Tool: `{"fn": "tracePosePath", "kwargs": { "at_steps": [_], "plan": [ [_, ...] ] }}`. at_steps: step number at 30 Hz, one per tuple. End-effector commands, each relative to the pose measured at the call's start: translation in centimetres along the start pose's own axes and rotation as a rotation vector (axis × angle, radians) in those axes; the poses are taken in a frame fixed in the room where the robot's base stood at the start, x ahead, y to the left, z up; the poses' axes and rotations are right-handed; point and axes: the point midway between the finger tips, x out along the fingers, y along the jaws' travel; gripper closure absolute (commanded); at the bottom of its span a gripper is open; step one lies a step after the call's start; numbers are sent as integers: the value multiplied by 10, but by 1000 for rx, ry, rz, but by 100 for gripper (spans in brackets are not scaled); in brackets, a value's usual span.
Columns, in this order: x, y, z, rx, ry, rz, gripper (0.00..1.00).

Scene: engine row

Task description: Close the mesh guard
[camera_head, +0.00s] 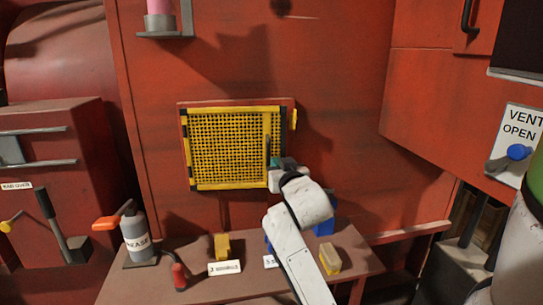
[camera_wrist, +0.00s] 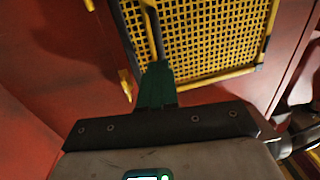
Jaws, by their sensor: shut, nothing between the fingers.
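The mesh guard (camera_head: 229,146) is a yellow mesh panel with a yellow-and-black frame, set in a red surround on the red wall. It lies flat or nearly flat against the surround; I cannot tell whether it is fully flush. A dark upright handle (camera_head: 268,150) runs along its right side. The guard's mesh (camera_wrist: 205,40) and handle (camera_wrist: 152,30) also show in the wrist view. My gripper (camera_head: 277,163) is at the handle's lower end. Its green fingers (camera_wrist: 157,82) are shut and empty; whether they touch the handle is unclear.
A yellow latch piece (camera_head: 294,119) sits right of the guard. Below, a red ledge (camera_head: 190,280) holds a grease can (camera_head: 137,238), yellow blocks (camera_head: 222,245) and labels. A blue-handled vent valve (camera_head: 517,153) is at right. The wall left of the guard is clear.

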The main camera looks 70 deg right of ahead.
Motion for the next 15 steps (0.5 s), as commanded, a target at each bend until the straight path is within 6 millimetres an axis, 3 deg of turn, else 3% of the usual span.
{"fn": "tracePosePath", "kwargs": {
  "at_steps": [6, 15],
  "plan": [
    [36, 1, -2, -4, 0, 1, 100],
    [55, 0, 0, -1, 0, 0, 100]
  ]
}}
